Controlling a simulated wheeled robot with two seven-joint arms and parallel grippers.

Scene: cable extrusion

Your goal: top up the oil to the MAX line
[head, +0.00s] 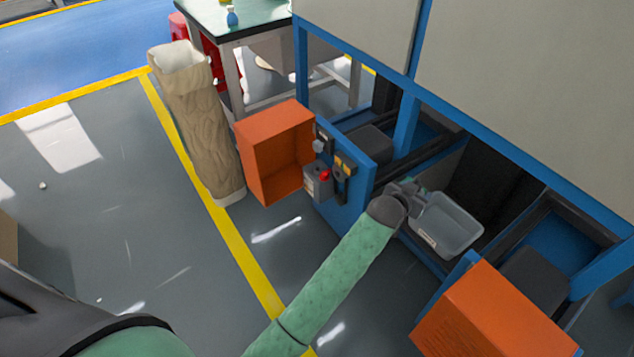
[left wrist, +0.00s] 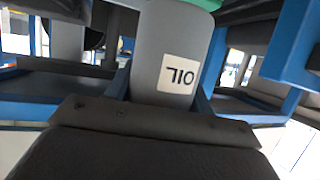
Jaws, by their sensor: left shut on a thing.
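My left gripper (head: 412,190) is at the opening in the blue machine frame and is shut on a grey oil container (left wrist: 165,60). In the left wrist view the container has a pale label with the word OIL upside down, and a green part shows at its top edge. In the head view my wrist hides most of the container, and a bit of green shows beside the gripper. Close to the right of the gripper is a pale grey box-like tank (head: 450,222) with a small light label on its front. I cannot make out a MAX line or an oil level. My right gripper is not in view.
The blue machine frame (head: 407,125) surrounds the tank. An open orange cover (head: 275,150) stands left, beside a control box with a red button (head: 325,175). Another orange cover (head: 495,315) is at the lower right. A tan sack (head: 195,120) stands by the yellow floor line.

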